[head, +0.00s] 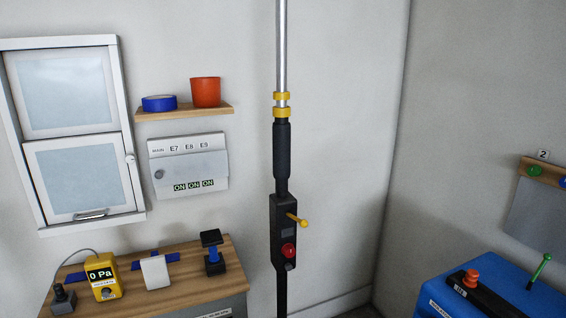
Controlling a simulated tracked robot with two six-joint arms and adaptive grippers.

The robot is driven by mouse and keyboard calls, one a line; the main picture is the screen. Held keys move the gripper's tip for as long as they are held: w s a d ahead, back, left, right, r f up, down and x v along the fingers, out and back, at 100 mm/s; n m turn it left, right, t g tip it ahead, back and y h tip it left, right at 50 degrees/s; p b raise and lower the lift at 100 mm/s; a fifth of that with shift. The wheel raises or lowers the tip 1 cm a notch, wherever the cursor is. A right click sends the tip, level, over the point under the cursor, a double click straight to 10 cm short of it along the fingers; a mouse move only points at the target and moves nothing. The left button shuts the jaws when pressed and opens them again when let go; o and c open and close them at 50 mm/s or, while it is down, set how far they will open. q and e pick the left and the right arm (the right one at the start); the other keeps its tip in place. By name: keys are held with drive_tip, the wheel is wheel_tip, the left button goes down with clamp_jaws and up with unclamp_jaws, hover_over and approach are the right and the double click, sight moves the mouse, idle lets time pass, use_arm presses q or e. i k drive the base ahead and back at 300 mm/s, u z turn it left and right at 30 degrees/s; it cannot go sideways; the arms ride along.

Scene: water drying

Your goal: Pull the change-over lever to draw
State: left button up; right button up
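Two levers are in view, and no readable label tells which is the change-over lever. A short yellow-tipped lever (297,219) sticks out to the right from a black control box (285,234) on an upright pole. A green-tipped lever (540,268) stands tilted on top of a blue unit (470,278) at the lower right. Neither of my grippers is in the head view, and nothing touches either lever.
A red knob (288,250) sits below the yellow lever. An orange-red knob (471,277) sits left of the green one. A wooden bench (190,282) holds a yellow gauge (102,275) reading 0 Pa. A shelf (185,111) and a white window (75,130) are on the wall.

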sight(547, 257)
drive_tip(key=u, duration=1.5)
drive_tip(key=i, duration=0.1)
drive_tip(key=z, duration=2.95)
drive_tip(key=k, duration=0.75)
drive_tip(key=z, duration=0.2)
drive_tip(key=i, duration=0.75)
drive_tip(key=u, duration=0.1)
